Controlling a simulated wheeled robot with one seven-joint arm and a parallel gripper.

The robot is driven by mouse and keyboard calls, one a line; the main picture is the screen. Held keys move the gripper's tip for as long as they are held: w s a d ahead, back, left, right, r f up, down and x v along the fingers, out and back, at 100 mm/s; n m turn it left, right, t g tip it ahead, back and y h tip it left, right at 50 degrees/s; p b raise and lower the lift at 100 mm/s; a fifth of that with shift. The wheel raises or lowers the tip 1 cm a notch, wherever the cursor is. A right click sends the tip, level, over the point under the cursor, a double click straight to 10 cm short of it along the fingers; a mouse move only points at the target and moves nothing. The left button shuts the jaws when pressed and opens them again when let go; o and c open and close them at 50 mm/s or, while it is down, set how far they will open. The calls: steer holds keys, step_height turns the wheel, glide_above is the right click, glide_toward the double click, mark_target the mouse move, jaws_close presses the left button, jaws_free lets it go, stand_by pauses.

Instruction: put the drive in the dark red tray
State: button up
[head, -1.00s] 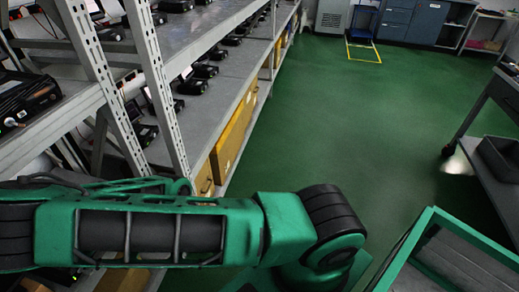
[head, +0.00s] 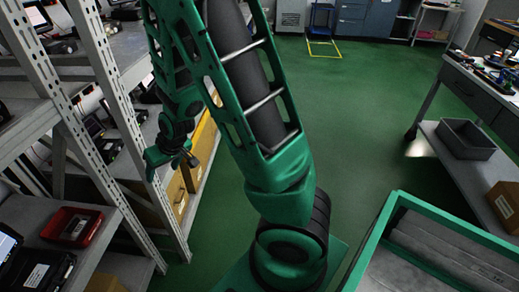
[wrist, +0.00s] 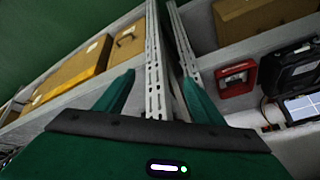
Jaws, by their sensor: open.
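My gripper (head: 172,160) is in front of the rack's upright posts in the head view, pointing toward the shelves. In the wrist view its two green fingers (wrist: 158,92) are spread apart with nothing between them. A red, low, box-like item (head: 72,227) with a dark middle and a pale label lies on the lower left shelf; it also shows in the wrist view (wrist: 236,78), right of the fingers and apart from them. No other dark red tray is clear.
Perforated metal posts (head: 105,140) stand between shelf bays. Black devices (head: 38,275) sit on the shelves, and yellow-brown boxes (wrist: 75,70) line the lower bay. At right, a grey bin (head: 467,152) and a cardboard box (head: 504,205) sit under a bench. The green floor aisle is clear.

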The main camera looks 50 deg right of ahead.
steer(key=s+d+r+m+g+h, duration=0.1)
steer(key=s+d+r, duration=0.4)
steer(key=s, duration=0.1)
steer(key=s+d+r+m+g, duration=0.1)
steer(key=s+d+r+g, duration=0.1)
steer(key=s+d+r, duration=0.4)
steer(key=s+d+r+m+g, duration=0.1)
steer(key=s+r+m, duration=0.1)
steer(key=s, duration=0.7)
steer(key=s+d+r+m+g, duration=0.1)
steer(key=s+r, duration=0.2)
steer(key=s, duration=0.6)
steer(key=shift+s+d+r+m+g, duration=0.2)
steer(key=shift+m+g, duration=0.1)
steer(key=shift+m, duration=0.1)
steer(key=shift+w, duration=0.1)
